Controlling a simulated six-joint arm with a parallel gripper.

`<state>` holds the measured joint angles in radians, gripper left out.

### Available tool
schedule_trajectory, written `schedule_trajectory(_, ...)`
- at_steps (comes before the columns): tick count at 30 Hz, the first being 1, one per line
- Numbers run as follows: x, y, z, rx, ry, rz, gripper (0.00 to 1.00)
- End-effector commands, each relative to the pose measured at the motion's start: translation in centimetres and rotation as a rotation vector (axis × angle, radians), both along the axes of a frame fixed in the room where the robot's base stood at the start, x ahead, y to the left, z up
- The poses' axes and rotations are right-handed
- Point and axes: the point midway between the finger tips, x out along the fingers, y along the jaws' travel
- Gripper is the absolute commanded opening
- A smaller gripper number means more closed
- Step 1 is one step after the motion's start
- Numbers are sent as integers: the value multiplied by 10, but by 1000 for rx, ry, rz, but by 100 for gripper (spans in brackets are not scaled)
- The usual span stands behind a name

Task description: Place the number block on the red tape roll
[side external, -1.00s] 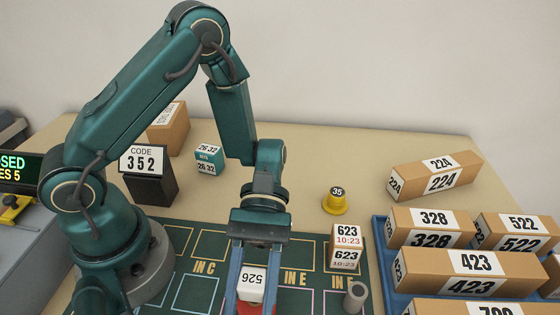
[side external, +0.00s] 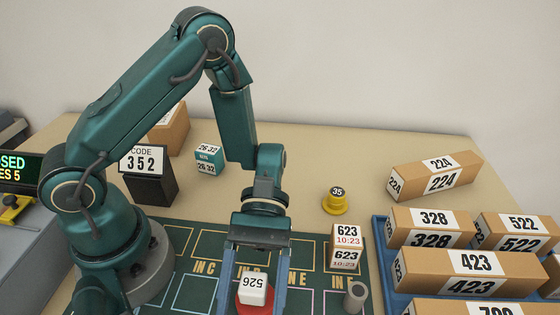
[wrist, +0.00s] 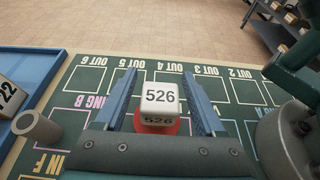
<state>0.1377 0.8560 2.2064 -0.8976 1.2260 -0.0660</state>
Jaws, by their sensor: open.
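The number block (side external: 253,290) is a white cube marked 526. The wrist view also shows the block (wrist: 159,102) on top of the red roll (wrist: 158,126), roughly centred. My gripper (side external: 249,300) is open, with its two blue fingers on either side of the block. In the wrist view (wrist: 160,95) there are gaps between the block and both fingers. Much of the roll is hidden under the block.
A green mat (side external: 190,240) with marked outlines lies beneath. Right of my gripper stand a 623 box (side external: 345,248) and a grey cylinder (side external: 355,297). A blue tray (side external: 383,262) holds several brown boxes. A yellow piece marked 35 (side external: 335,203) stands farther back.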

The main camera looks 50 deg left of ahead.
Motion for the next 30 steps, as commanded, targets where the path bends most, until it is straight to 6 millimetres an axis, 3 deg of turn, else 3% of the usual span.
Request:
schedule_trajectory(12, 53, 51, 29, -1, -5, 6, 71)
schedule_trajectory(18, 70, 69, 40, -1, -2, 3, 71)
schedule_trajectory(26, 78, 78, 47, 8, -22, -6, 71)
schedule_trajectory(30, 74, 82, 56, 56, -136, -47, 71)
